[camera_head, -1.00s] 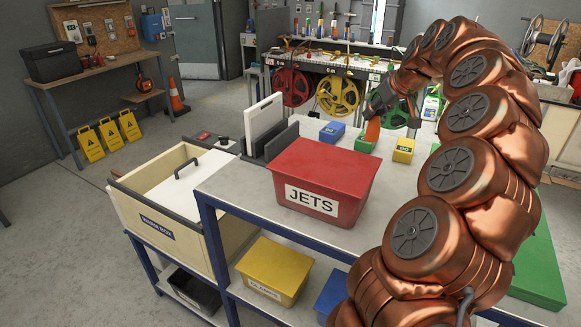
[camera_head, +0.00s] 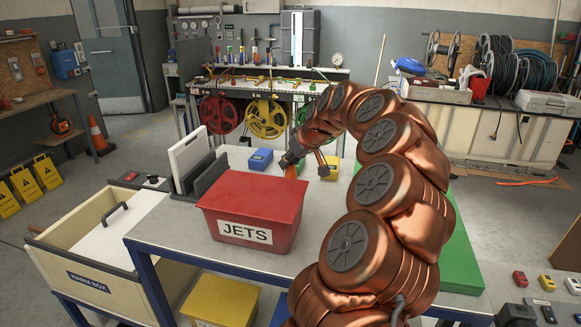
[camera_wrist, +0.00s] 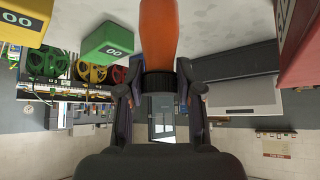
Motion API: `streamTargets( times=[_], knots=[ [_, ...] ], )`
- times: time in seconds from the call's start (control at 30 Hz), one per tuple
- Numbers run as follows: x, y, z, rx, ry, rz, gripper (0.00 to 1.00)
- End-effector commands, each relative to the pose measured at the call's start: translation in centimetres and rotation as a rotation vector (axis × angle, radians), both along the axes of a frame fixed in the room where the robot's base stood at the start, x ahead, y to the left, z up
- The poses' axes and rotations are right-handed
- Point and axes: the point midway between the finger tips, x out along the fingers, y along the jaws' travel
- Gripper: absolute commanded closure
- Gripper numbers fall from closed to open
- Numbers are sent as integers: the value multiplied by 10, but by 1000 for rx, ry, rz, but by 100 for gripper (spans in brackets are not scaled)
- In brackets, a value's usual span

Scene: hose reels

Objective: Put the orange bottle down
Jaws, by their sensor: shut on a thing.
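My gripper (camera_wrist: 157,84) is shut on the orange bottle (camera_wrist: 158,35) at its black collar, as the upside-down wrist view shows. In the head view the orange bottle (camera_head: 291,171) is a small orange patch under my gripper (camera_head: 291,162), just behind the red JETS bin (camera_head: 255,196). The bin hides the bottle's lower part. I cannot tell whether the bottle touches the grey worktop (camera_head: 160,229). In the wrist view a green block (camera_wrist: 108,42) marked 00 is beside the bottle, apart from it.
A blue block (camera_head: 261,159) and a yellow block (camera_head: 330,168) stand behind the bin. A white board (camera_head: 188,157) in a dark holder is left of it. A green surface (camera_head: 462,250) lies right of my arm. Hose reels (camera_head: 265,117) hang beyond the table.

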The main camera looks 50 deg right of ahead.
Motion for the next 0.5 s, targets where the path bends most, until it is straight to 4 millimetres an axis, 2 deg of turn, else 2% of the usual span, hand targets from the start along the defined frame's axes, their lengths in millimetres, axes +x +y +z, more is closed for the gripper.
streamTargets(
  times=[0.2,0.5],
  knots=[
    [0,1,-23,1,3,1,100],
    [0,0,-26,0,1,1,100]
  ],
)
